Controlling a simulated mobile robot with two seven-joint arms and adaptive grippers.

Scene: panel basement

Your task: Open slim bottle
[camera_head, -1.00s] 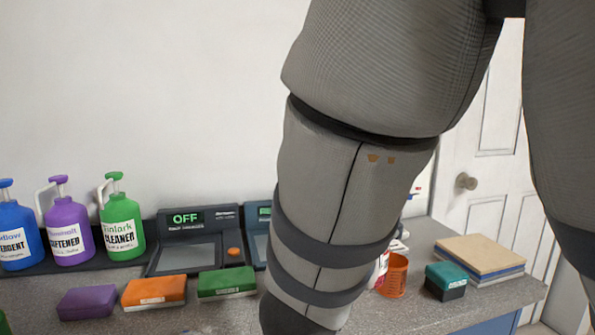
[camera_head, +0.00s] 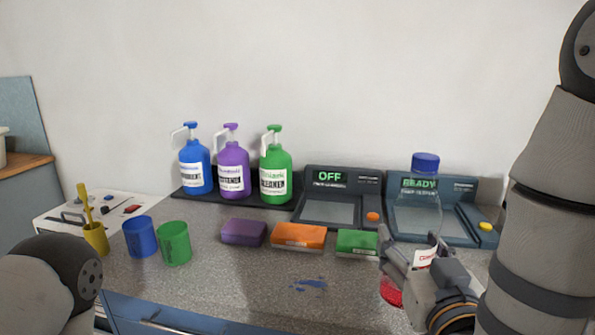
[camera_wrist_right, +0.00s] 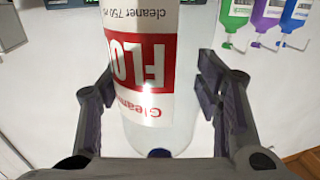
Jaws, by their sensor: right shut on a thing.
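The slim bottle (camera_head: 418,212) is clear, with a blue cap (camera_head: 425,163) on top and a red and white label. It stands roughly upright in my right gripper (camera_head: 408,262), in front of the right-hand console. In the right wrist view the bottle (camera_wrist_right: 155,75) appears upside down between the fingers of my right gripper (camera_wrist_right: 153,105), which is shut on it. The cap is on the bottle in the head view. Part of my left arm shows at the lower left of the head view, but the left gripper is not visible.
Blue, purple and green pump bottles (camera_head: 232,172) stand at the back. A console reading OFF (camera_head: 330,213) and one reading READY (camera_head: 468,224) sit beside them. Sponges (camera_head: 297,236), cups (camera_head: 173,245) and a blue spill (camera_head: 309,284) are on the counter, whose front middle is otherwise mostly clear.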

